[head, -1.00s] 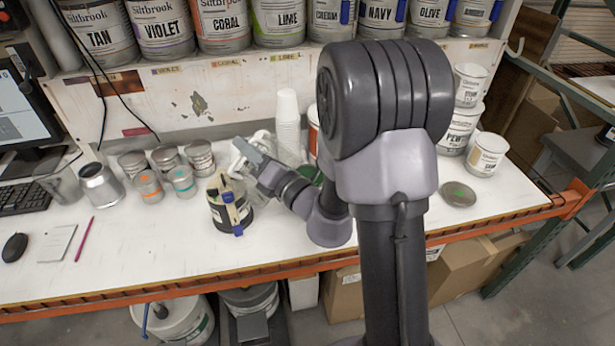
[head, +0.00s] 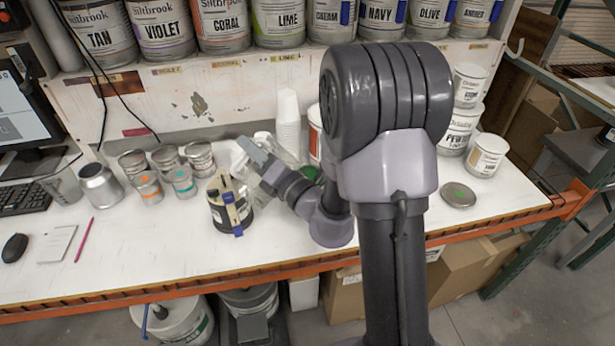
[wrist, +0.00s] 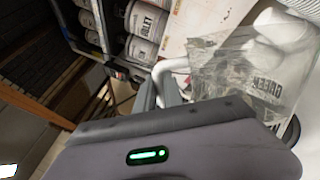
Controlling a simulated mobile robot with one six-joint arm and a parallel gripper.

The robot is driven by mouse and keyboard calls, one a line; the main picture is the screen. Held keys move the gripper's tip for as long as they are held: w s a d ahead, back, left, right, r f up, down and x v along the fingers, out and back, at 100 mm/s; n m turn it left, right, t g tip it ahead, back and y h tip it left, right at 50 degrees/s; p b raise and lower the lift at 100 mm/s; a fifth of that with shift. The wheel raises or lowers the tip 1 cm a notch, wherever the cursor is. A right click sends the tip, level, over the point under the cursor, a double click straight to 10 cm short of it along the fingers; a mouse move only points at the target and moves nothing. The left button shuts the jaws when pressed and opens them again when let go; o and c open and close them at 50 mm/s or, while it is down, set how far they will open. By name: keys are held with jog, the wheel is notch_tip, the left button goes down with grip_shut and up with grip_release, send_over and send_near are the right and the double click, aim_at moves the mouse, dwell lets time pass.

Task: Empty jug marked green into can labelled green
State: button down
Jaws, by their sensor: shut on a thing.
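A clear jug (wrist: 235,85) with GREEN lettering fills the right of the wrist view. In the head view its clear body (head: 284,163) is partly hidden behind my arm. My gripper (head: 254,152) is shut on the jug's pale handle (wrist: 172,68), with the fingers partly hidden in the wrist view. The jug's exact tilt and contents are hard to tell. A bit of green (head: 310,173) shows behind my wrist, mostly hidden. I cannot tell whether it belongs to the green can, and no can label reading green is readable.
A stack of white cups (head: 288,128) stands just behind the jug. Several small tins (head: 166,160) are farther left. A lid with a green dot (head: 458,195) lies on the right. The front bench is clear.

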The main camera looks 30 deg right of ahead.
aim_at(265, 142)
jog(key=shift+w+d+r+m+h+p, duration=0.15)
jog(key=shift+d+m+p, duration=0.1)
jog(key=shift+d+m, duration=0.65)
jog(key=shift+w+d+r+m+h+p, duration=0.1)
jog(key=shift+w+d+m+h+p, duration=0.1)
jog(key=shift+d+m, duration=0.7)
dwell(1.7)
